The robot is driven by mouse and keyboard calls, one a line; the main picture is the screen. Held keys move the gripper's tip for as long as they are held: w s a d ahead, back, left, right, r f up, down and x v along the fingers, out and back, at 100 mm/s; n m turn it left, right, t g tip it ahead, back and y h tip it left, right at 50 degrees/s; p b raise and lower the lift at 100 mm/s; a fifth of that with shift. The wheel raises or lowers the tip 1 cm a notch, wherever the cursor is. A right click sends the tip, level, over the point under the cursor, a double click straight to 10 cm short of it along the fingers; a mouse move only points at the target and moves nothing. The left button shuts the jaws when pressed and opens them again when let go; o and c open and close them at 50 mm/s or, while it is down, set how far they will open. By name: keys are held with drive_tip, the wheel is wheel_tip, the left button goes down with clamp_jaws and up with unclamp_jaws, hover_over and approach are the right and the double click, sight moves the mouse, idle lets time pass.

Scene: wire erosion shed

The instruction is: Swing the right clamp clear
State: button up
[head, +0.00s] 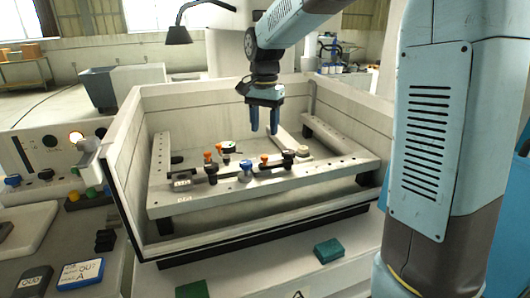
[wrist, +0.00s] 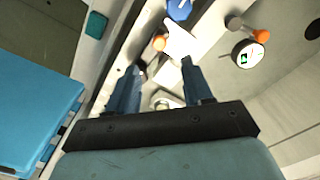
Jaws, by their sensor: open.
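My gripper (head: 264,131) hangs open, fingers pointing down, above the right part of the work frame in the head view. In the wrist view my gripper (wrist: 163,68) has its two fingers apart with nothing held between them. The right clamp (head: 264,160), with a small orange knob, appears to sit on the frame below the fingers; its bar is too small to make out.
The frame (head: 165,205) stands inside a pale open-topped tank (head: 130,125) with raised walls. A blue knob (head: 246,171), another orange knob (head: 220,148) and a round dial (wrist: 248,55) stand close by. Green blocks (head: 328,250) lie in front of the tank.

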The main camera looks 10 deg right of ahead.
sight(265, 156)
wheel_tip(265, 156, down, 9)
drive_tip(key=shift+r, duration=0.1)
idle(0.3)
drive_tip(key=shift+c, duration=0.3)
clamp_jaws()
idle(0.3)
